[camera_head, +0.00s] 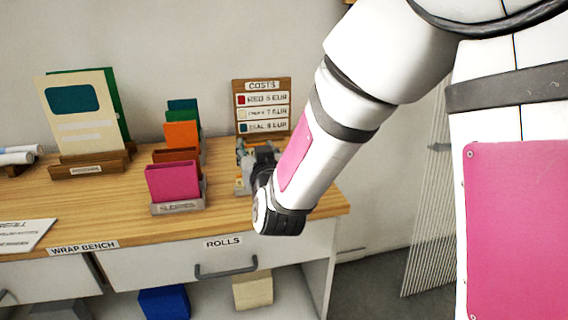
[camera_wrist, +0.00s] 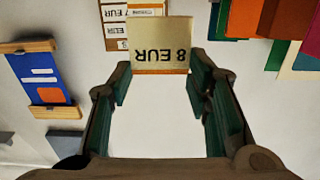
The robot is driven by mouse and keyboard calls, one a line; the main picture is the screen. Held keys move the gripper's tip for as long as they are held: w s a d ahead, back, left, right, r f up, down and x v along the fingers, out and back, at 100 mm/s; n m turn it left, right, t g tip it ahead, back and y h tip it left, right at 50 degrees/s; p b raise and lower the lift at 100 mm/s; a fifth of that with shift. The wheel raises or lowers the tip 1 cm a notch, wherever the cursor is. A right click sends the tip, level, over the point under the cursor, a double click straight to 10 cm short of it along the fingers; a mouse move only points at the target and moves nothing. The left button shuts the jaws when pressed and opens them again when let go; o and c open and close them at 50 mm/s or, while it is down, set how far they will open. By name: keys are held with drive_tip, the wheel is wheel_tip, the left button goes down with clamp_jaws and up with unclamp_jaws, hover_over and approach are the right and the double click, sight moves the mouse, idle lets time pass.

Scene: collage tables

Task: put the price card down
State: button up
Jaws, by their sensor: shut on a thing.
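My gripper (camera_wrist: 160,66) is shut on the price card (camera_wrist: 161,44), a pale card with an orange edge reading "8 EUR", upside down in the wrist view. The card sits between the fingertips. In the head view my gripper (camera_head: 260,160) is low at the right end of the bench, in front of the wooden COSTS board (camera_head: 262,86). The card cannot be made out there. The COSTS board lists several price rows; part of it also shows in the wrist view (camera_wrist: 115,30), partly hidden behind the card.
The bench top (camera_head: 110,205) holds a sleeves rack (camera_head: 178,208) with coloured sleeves just left of my gripper. A display of cream and green boards (camera_head: 78,115) stands farther left. A white sheet (camera_head: 22,235) lies at the front left. Bare wood lies between them.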

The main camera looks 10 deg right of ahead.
drive_tip(key=w+d+f, duration=0.1)
drive_tip(key=w+d, duration=0.2)
drive_tip(key=w, duration=0.1)
drive_tip(key=w+d+f, duration=0.1)
drive_tip(key=w+d, duration=0.3)
drive_tip(key=w+d+f+b, duration=0.1)
drive_tip(key=w+d+f, duration=0.1)
drive_tip(key=w+d, duration=0.1)
drive_tip(key=shift+w+d, duration=0.4)
drive_tip(key=shift+f, duration=0.1)
drive_tip(key=shift+f+b, duration=0.35)
drive_tip(key=shift+b, duration=0.1)
drive_tip(key=shift+f+b, duration=0.2)
drive_tip(key=shift+b, duration=0.1)
drive_tip(key=o, duration=0.8)
drive_tip(key=shift+f, duration=0.1)
